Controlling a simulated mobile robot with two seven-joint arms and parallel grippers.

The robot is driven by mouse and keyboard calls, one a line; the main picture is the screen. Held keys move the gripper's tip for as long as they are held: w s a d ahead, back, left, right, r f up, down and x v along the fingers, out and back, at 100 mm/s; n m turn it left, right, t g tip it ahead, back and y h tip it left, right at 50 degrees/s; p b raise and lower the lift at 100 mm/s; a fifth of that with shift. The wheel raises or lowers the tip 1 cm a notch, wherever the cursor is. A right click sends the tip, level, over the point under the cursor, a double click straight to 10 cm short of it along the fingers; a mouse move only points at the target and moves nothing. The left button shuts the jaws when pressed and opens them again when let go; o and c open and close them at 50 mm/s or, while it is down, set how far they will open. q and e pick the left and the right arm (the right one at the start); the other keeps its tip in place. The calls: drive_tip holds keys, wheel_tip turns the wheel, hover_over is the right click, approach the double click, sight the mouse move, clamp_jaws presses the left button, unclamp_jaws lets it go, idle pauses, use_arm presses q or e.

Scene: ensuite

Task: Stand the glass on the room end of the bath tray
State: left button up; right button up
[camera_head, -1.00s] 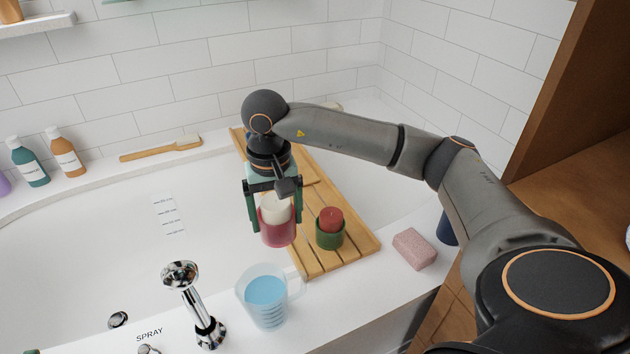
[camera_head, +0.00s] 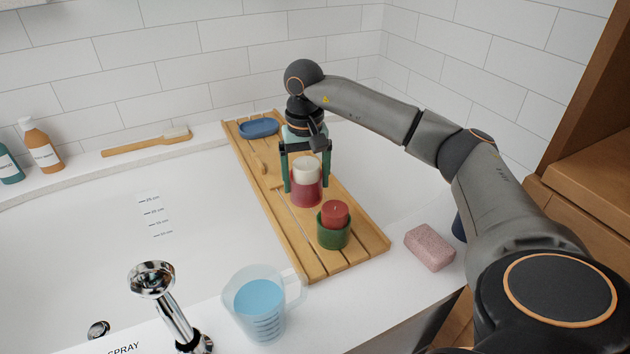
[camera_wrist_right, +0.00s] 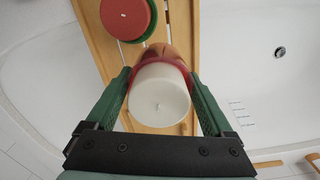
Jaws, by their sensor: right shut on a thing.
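My right gripper (camera_head: 306,186) is shut on a pink-red glass (camera_head: 306,196) with a white candle (camera_head: 306,170) in it. The glass is upright, over the middle of the wooden bath tray (camera_head: 350,268), just behind a green cup (camera_head: 334,236) that holds a red candle (camera_head: 335,213). I cannot tell whether the glass touches the tray. In the right wrist view the white candle (camera_wrist_right: 158,95) hides most of the glass between the two green fingers. The green cup stands on the tray's near end. My left gripper is not in view.
A blue soap dish (camera_head: 258,128) sits at the tray's far end. A measuring jug of blue liquid (camera_head: 258,305) stands on the near rim, beside the chrome spray head (camera_head: 152,280). A pink sponge (camera_head: 430,247) lies right of the tray. A brush (camera_head: 145,143) lies on the back rim.

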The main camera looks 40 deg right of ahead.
drive_tip(key=d+f, duration=0.1)
drive_tip(key=d+f+b, duration=0.1)
drive_tip(key=f, duration=0.1)
drive_tip(key=shift+w+d+f, duration=0.2)
drive_tip(key=shift+w+d, duration=0.15)
drive_tip(key=shift+w, duration=0.05)
drive_tip(key=f, duration=0.1)
drive_tip(key=f+b, duration=0.2)
drive_tip(key=f, duration=0.1)
drive_tip(key=shift+d, duration=0.3)
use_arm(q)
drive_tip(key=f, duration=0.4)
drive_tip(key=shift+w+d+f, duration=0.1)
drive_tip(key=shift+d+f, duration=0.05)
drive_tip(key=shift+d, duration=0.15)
use_arm(e)
drive_tip(key=shift+r, duration=0.15)
drive_tip(key=o, duration=1.2)
